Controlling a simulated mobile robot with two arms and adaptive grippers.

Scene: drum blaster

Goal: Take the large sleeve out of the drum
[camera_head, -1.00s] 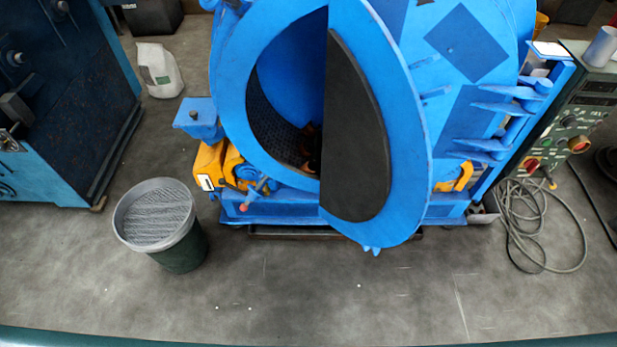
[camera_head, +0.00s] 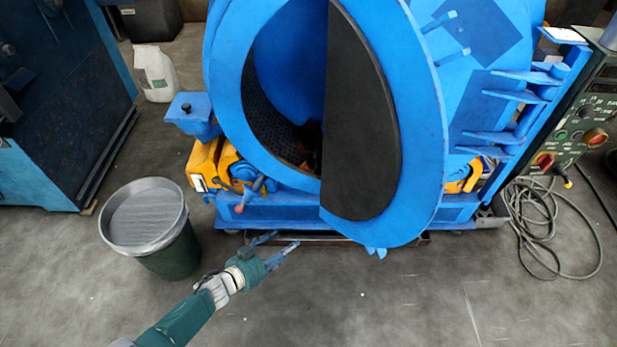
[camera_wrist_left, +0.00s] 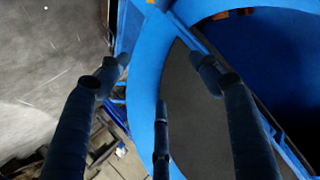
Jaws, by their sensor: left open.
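The large blue drum (camera_head: 425,120) stands tilted with its round mouth facing me. My left gripper (camera_head: 278,243) is open and empty, in front of and below the drum's lower rim. In the left wrist view, the spread fingers of my left gripper (camera_wrist_left: 160,90) show before the drum's blue rim (camera_wrist_left: 148,85) and the dark door. My right gripper is not in view.
A grey-rimmed bin (camera_head: 150,247) stands on the floor at left. A control panel (camera_head: 575,135) and coiled cable (camera_head: 545,225) are at right. The front floor is clear.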

